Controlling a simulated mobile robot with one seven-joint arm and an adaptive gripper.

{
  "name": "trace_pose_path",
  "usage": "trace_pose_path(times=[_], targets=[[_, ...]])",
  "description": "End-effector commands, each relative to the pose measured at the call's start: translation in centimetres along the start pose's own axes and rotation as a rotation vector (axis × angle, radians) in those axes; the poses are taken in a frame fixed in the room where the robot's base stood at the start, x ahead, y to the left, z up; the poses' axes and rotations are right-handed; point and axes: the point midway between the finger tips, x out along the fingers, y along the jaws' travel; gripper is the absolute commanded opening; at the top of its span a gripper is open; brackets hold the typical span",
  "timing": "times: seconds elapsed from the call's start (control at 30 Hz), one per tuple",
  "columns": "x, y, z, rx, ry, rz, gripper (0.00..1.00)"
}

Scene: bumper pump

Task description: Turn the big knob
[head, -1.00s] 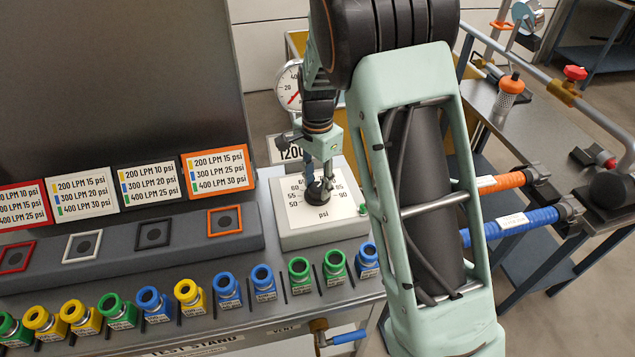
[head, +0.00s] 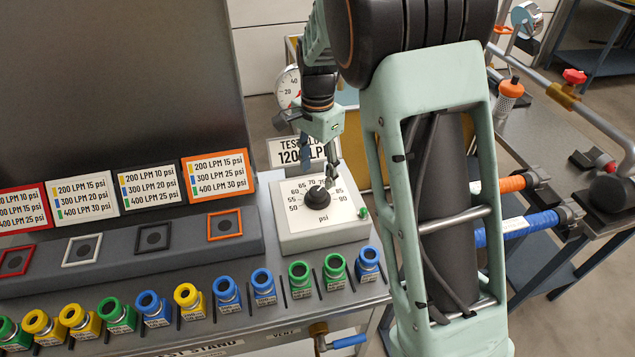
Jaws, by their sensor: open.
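The big knob (head: 317,196) is black and round, in the middle of a white dial plate (head: 296,218) marked from 50 to 90 psi, on a light box. Its white mark seems to point up, near 70; the exact setting is too small to tell. My gripper (head: 330,176) is above and behind the knob, a little to its right, clear of it.
A green button (head: 363,212) sits at the dial plate's right edge. A row of colored fittings (head: 226,294) stands in front. A sign (head: 302,151) reading 1200 and a round gauge (head: 288,86) are behind. My arm covers the area right of the box.

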Motion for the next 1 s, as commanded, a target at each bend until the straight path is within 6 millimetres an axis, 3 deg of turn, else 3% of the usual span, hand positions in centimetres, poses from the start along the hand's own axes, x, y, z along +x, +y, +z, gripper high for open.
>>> trace_pose_path(times=[0.13, 0.33, 1.0], targets=[[-3.2, -0.1, -0.1, 0.001, 0.002, -0.004, 0.51], [-5.6, -0.1, -0.1, 0.001, 0.001, -0.002, 0.51], [-6.7, -0.6, 0.1, 0.0, 0.007, -0.022, 0.51]])
